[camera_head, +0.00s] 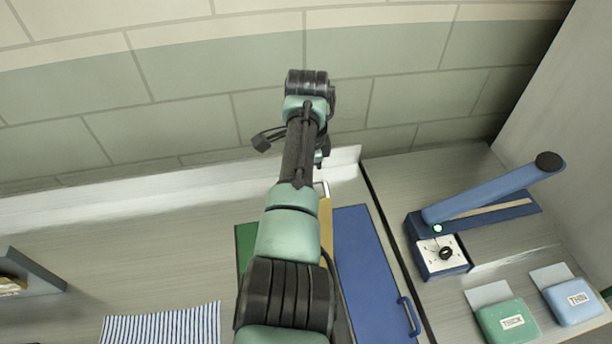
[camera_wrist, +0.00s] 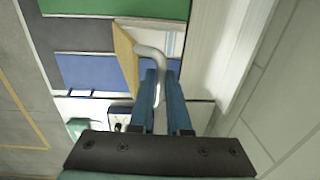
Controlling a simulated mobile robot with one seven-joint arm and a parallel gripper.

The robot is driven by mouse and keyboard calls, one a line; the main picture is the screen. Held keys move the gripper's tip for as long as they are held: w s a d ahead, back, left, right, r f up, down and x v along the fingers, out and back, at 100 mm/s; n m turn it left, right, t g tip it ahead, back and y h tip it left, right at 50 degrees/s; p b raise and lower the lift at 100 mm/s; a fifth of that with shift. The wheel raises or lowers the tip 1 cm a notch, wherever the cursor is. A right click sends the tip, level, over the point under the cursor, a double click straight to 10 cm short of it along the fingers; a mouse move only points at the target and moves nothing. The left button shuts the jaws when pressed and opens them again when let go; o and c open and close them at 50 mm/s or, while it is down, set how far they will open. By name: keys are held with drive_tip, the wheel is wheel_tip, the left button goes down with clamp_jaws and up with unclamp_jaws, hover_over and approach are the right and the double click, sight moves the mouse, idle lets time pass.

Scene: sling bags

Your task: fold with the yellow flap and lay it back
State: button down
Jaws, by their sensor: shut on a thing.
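In the wrist view, my gripper (camera_wrist: 161,75) has its two blue fingers closed on a pale grey bent handle (camera_wrist: 150,51). The handle joins the yellow flap (camera_wrist: 126,56), which stands tilted up, seen nearly edge-on. In the head view, my arm hides the gripper and most of the flap; only a strip of yellow (camera_head: 326,225) shows, between the green panel (camera_head: 244,245) and the large blue panel (camera_head: 372,270).
At the right stands a blue lever device (camera_head: 440,257) with a raised arm. A green box marked THICK (camera_head: 507,322) and a blue box marked THIN (camera_head: 573,302) lie near it. A striped cloth (camera_head: 163,325) lies at front left. A wall (camera_head: 180,110) rises behind the counter.

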drive_tip(key=shift+s+f, duration=0.2)
drive_tip(key=shift+f, duration=0.2)
drive_tip(key=c, duration=1.2)
unclamp_jaws()
drive_tip(key=o, duration=0.3)
drive_tip(key=shift+w, duration=0.4)
drive_tip(key=shift+s+r, duration=0.15)
drive_tip(key=shift+r, duration=0.1)
drive_tip(key=shift+s+r+b, duration=0.2)
drive_tip(key=shift+r+b, duration=0.2)
drive_tip(key=shift+r, duration=5.9)
